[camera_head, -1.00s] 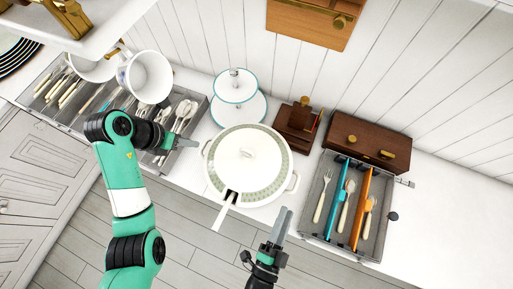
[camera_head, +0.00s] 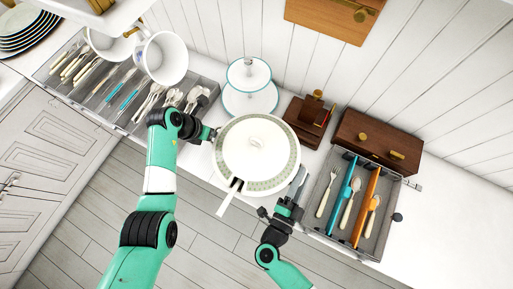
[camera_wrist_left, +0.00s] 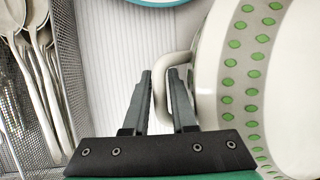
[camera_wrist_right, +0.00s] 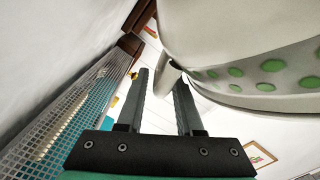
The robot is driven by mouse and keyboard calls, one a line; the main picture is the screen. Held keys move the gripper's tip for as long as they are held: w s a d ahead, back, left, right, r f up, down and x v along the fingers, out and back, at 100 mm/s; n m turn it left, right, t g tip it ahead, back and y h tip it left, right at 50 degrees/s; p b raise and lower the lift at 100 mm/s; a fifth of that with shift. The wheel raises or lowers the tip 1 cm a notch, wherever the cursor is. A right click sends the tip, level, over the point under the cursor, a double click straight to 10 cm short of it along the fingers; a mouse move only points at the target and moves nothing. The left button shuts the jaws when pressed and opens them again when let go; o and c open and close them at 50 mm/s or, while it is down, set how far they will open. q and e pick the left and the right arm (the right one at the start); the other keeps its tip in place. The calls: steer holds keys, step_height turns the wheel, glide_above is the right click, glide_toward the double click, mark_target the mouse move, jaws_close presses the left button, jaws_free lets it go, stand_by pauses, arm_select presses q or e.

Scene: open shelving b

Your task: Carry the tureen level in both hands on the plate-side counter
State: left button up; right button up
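The white tureen (camera_head: 236,168) stands on the counter with its lid (camera_head: 262,141) on, a green-dotted band around it, and a ladle handle (camera_head: 227,201) sticking out toward me. My left gripper (camera_head: 210,133) is at its left side. In the left wrist view the open fingers (camera_wrist_left: 159,78) are at the tureen's left handle (camera_wrist_left: 178,62), one finger overlapping it. My right gripper (camera_head: 299,183) is at the tureen's lower right. In the right wrist view its open fingers (camera_wrist_right: 162,82) have the tip of the right handle (camera_wrist_right: 171,75) between them. I cannot tell whether they touch it.
A two-tier stand (camera_head: 249,99) and a wooden holder (camera_head: 304,125) stand behind. A drawer of cutlery (camera_head: 325,225) juts out on the right. Counter beyond it is clear.

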arm_select(q)
steer(key=shift+w+d+f, duration=0.1)
steer(key=shift+d+f, duration=0.05)
steer(key=shift+f, duration=0.3)
arm_select(e)
steer(key=shift+w+d, duration=0.25)
steer(key=shift+w, duration=0.2)
arm_select(q)
steer(key=shift+c, duration=1.4)
arm_select(e)
steer(key=shift+c, duration=1.3)
arm_select(q)
jaws_close()
arm_select(e)
jaws_close()
arm_select(q)
steer(key=shift+r, duration=0.1)
